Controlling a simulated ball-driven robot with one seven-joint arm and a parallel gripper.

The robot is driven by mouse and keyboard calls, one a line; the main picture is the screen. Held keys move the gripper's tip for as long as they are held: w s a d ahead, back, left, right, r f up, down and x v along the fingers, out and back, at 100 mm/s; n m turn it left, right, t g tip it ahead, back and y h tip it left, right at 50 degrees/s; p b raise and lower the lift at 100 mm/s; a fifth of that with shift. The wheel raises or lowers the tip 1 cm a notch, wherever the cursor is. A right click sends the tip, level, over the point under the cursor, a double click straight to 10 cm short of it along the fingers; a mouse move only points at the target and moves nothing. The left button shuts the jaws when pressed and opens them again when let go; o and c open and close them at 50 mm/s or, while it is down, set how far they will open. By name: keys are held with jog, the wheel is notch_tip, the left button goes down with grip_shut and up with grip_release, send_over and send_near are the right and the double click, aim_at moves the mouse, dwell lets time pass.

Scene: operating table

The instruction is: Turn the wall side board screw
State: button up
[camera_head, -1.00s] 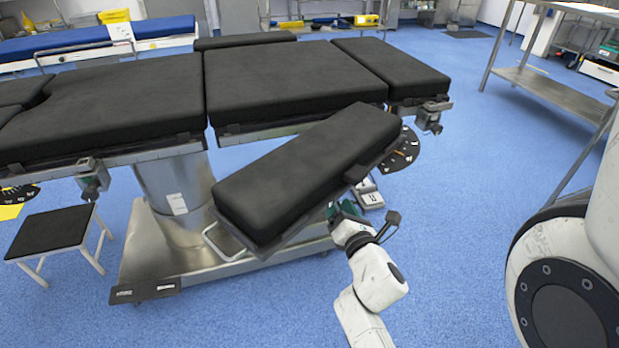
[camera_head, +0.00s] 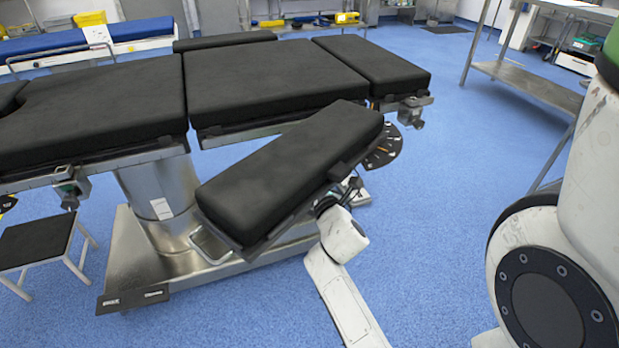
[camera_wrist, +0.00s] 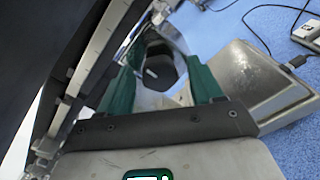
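The side board (camera_head: 290,172) is a black padded panel angled out from the operating table (camera_head: 275,82). A dark, fan-shaped dial (camera_head: 383,150) with light and orange marks sits at its far right end. My wrist (camera_head: 340,235) is at the board's right long edge, and the gripper is hidden there in the head view. In the wrist view my gripper (camera_wrist: 160,68) has its two green fingers apart. A shiny metal shape with a dark round middle shows between them; I cannot tell whether it is the screw or whether the fingers touch it.
The table's steel base (camera_head: 165,255) extends under the board, and its edge (camera_wrist: 265,85) is close in the wrist view. A small black-topped stool (camera_head: 38,240) stands left. A steel side table (camera_head: 530,80) is back right. Blue floor is clear on the right.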

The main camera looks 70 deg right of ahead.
jog(key=c, duration=1)
jog(key=shift+c, duration=0.2)
jog(key=shift+m, duration=0.3)
jog(key=shift+s+d+n+b, duration=0.1)
jog(key=shift+n+b, duration=6.75)
jog(key=shift+n, duration=9.45)
